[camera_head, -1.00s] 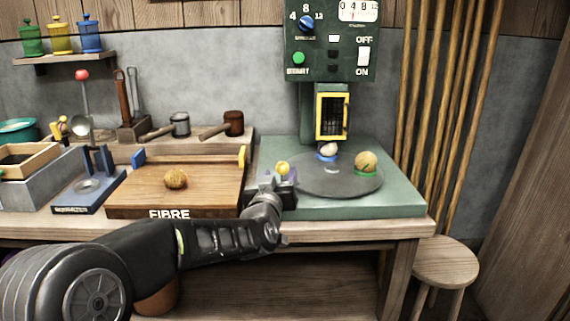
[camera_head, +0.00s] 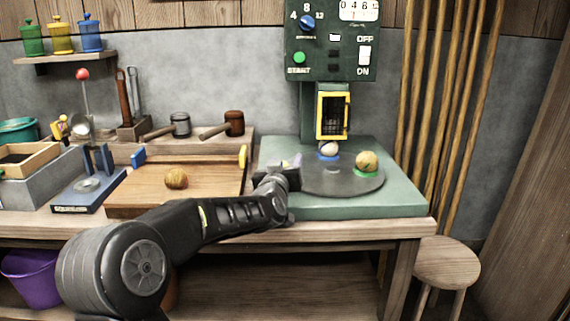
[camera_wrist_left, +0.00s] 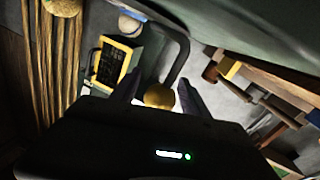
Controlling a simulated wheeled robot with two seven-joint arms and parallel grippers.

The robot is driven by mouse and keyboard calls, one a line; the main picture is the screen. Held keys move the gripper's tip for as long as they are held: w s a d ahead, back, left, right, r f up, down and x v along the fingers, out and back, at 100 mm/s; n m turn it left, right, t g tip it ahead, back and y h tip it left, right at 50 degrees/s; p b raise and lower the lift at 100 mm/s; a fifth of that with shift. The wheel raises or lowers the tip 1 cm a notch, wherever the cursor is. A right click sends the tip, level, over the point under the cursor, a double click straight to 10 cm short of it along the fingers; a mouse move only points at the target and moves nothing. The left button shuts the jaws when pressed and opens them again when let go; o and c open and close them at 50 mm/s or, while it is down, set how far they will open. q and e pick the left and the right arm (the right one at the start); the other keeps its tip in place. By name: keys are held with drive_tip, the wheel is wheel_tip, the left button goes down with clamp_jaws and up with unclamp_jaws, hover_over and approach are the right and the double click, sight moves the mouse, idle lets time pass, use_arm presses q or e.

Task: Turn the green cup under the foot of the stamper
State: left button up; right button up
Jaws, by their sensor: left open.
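The green cup (camera_head: 367,174) stands on the right side of the dark turntable (camera_head: 335,188) and holds a tan, rough ball (camera_head: 366,160). The blue cup (camera_head: 328,156), with a pale ball in it, stands at the back of the turntable, below the stamper's yellow-framed cage (camera_head: 333,116). The stamper's foot cannot be made out. My left gripper (camera_head: 291,170) is open at the turntable's left edge. In the left wrist view a gold ball (camera_wrist_left: 159,96) shows between its fingertips; whether they touch it is unclear. The gripper hides this ball in the head view.
The green machine (camera_head: 331,40) has a dial, a start button and a switch. Left of it lies the wooden FIBRE board (camera_head: 215,185) with a brown ball (camera_head: 176,178). Mallets lie behind it. A stool (camera_head: 447,262) stands at the right. The turntable's front is clear.

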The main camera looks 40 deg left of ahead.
use_arm(q)
clamp_jaws()
idle(0.4)
idle(0.9)
